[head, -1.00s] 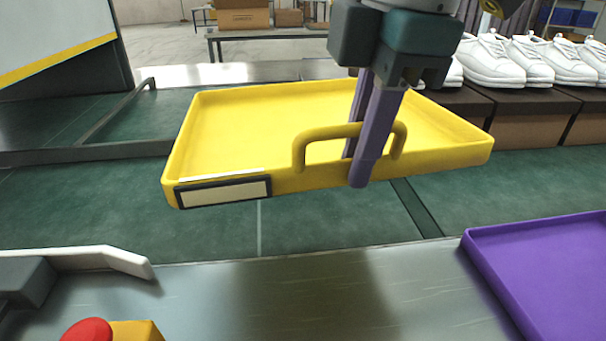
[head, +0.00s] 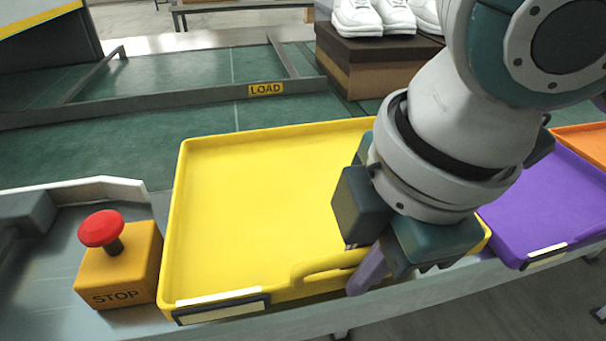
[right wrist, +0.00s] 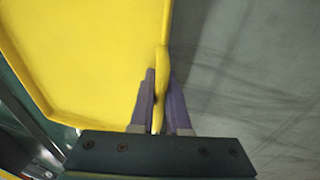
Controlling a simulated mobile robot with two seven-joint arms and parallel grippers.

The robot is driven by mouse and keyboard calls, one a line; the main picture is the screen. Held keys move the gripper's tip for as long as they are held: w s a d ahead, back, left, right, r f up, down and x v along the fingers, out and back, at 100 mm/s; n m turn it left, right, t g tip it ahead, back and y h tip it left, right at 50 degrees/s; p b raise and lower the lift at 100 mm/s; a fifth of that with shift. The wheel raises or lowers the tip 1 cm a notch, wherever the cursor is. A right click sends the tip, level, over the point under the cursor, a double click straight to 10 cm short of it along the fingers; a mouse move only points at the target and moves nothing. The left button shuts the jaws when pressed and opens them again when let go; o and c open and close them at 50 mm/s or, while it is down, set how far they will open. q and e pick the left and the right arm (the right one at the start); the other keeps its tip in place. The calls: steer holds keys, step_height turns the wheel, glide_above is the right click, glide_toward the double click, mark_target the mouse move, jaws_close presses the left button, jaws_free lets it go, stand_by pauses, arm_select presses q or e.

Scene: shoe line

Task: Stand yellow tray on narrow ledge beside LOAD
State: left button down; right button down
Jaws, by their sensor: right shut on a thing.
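The yellow tray (head: 250,200) lies level over the narrow grey ledge, between the STOP button box and the purple tray. My right gripper (head: 362,272) is shut on the handle at the tray's near edge. In the right wrist view, the purple fingers of the right gripper (right wrist: 160,105) pinch the handle of the yellow tray (right wrist: 90,50). The LOAD sign (head: 266,89) is on the rail of the green belt, behind the tray. I cannot tell whether the tray's underside touches the ledge. My left gripper is not in view.
The STOP box (head: 118,260) with its red button stands close to the tray's left side. The purple tray (head: 550,205) is on the right, with an orange tray (head: 585,140) beyond. White shoes on a brown box (head: 375,65) stand on the green belt.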

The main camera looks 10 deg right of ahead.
steer(key=x, duration=0.2)
steer(key=s+b+x, duration=0.1)
steer(key=x, duration=0.1)
steer(key=b+x, duration=0.1)
steer(key=x, duration=0.2)
steer(key=shift+s+d+f, duration=0.15)
steer(key=shift+d+f, duration=0.05)
steer(key=shift+d, duration=0.1)
steer(key=c, duration=1.4)
jaws_free()
steer(key=shift+f, duration=0.15)
steer(key=o, duration=0.5)
